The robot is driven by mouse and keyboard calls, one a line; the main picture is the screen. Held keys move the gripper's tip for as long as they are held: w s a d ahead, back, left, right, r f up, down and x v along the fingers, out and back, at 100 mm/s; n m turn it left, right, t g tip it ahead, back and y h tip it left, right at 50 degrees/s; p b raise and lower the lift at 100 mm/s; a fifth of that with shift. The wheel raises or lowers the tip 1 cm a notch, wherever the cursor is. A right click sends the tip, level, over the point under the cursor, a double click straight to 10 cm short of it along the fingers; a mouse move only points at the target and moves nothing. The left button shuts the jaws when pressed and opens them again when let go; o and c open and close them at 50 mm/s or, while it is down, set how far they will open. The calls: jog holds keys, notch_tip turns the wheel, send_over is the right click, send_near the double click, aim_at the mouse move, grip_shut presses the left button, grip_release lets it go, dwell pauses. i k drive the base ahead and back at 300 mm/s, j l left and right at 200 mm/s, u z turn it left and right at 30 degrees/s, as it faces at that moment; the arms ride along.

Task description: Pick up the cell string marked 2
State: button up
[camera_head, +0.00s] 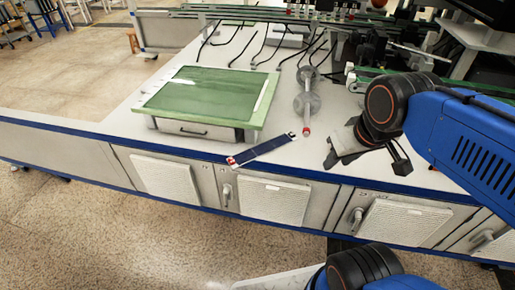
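A dark blue cell string (262,149) lies slantwise near the front edge of the white bench. Its near left end has a red and white mark; the number is too small to read. Its far right end is pale. My gripper (345,150) hangs over the bench to the right of the string, apart from it. The view is too coarse to show whether its fingers are open, and I see nothing clearly held in it.
A green glass panel (210,93) in a pale frame sits on a box with a handle, left behind the string. Black cables (262,45) and a green-railed gantry (300,18) are behind.

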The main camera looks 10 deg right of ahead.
aim_at(239, 159)
jog(key=l+u, duration=0.15)
jog(key=u, duration=1.45)
jog(key=k+l+u, duration=0.2)
jog(key=l+u, duration=0.25)
jog(key=k+l, duration=0.05)
jog(key=l, duration=0.05)
